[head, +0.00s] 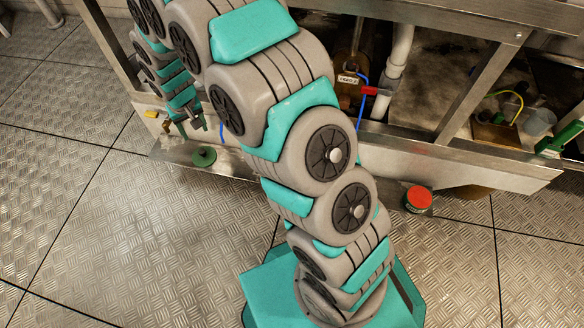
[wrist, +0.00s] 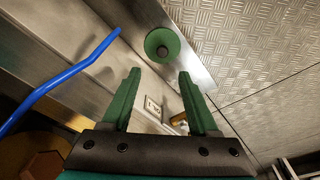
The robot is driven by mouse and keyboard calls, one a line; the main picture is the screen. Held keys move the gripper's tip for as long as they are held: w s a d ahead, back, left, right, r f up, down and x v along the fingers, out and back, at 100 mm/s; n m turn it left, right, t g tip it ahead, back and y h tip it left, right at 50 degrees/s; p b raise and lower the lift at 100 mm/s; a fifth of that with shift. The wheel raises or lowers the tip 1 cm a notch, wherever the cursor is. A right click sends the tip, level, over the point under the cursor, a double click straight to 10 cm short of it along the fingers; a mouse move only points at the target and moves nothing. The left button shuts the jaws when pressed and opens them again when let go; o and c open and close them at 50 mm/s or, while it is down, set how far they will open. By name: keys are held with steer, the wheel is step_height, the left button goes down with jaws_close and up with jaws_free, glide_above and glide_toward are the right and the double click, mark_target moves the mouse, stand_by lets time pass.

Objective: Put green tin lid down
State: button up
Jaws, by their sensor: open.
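The green tin lid (head: 204,157), round with a small knob at its middle, rests on the metal ledge at the foot of the frame. In the wrist view the lid (wrist: 162,45) lies beyond my fingertips, over the ledge's edge strip beside the floor plates. My gripper (head: 190,125) is just above and left of the lid in the head view. Its two green fingers (wrist: 158,85) are spread with nothing between them, apart from the lid as far as I can see.
A green tin with a red top (head: 418,198) stands by the frame's foot at right. A blue hose (wrist: 60,85) runs left of my fingers. A small yellow part (head: 151,114) sits on the rail. The plated floor (head: 110,230) in front is clear.

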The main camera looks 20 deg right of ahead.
steer(key=s+d+r+g, duration=0.1)
steer(key=s+d+r, duration=0.5)
steer(key=s+r, duration=0.25)
steer(key=s+d+r+g, duration=0.1)
steer(key=s+d+r, duration=0.55)
steer(key=s, duration=0.35)
steer(key=s+d+r, duration=0.2)
steer(key=s, duration=0.8)
steer(key=s+d+r+m+g, duration=0.1)
steer(key=s+d+r, duration=0.1)
steer(key=s, duration=0.8)
steer(key=shift+r, duration=0.4)
step_height(320, 180, up, 8)
steer(key=p, duration=0.8)
steer(key=shift+c, duration=0.8)
steer(key=shift+d+m, duration=0.15)
steer(key=shift+m, duration=0.15)
